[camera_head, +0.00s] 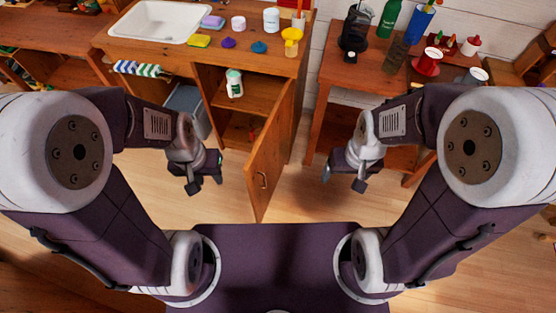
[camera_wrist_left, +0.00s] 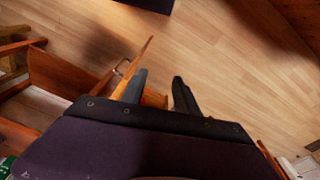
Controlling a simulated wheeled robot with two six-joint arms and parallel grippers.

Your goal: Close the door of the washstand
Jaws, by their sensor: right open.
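The wooden washstand (camera_head: 185,50) has a white basin (camera_head: 160,22) set in its top. Its door (camera_head: 268,165) stands wide open, swung out toward me, with a small metal handle (camera_head: 262,180) on the side facing right. My left gripper (camera_head: 205,183) is open and empty, left of the door, in front of the washstand opening. In the left wrist view the door (camera_wrist_left: 133,68) shows partly behind one finger of my left gripper (camera_wrist_left: 159,90); I cannot tell whether they touch. My right gripper (camera_head: 343,181) is open and empty, right of the door and apart from it.
A white and green bottle (camera_head: 234,83) stands on the shelf inside the washstand. A striped towel (camera_head: 140,69) hangs on its front. A wooden table (camera_head: 345,72) with bottles and a red cup stands to the right. Bare floor (camera_head: 300,200) lies between the door and my right gripper.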

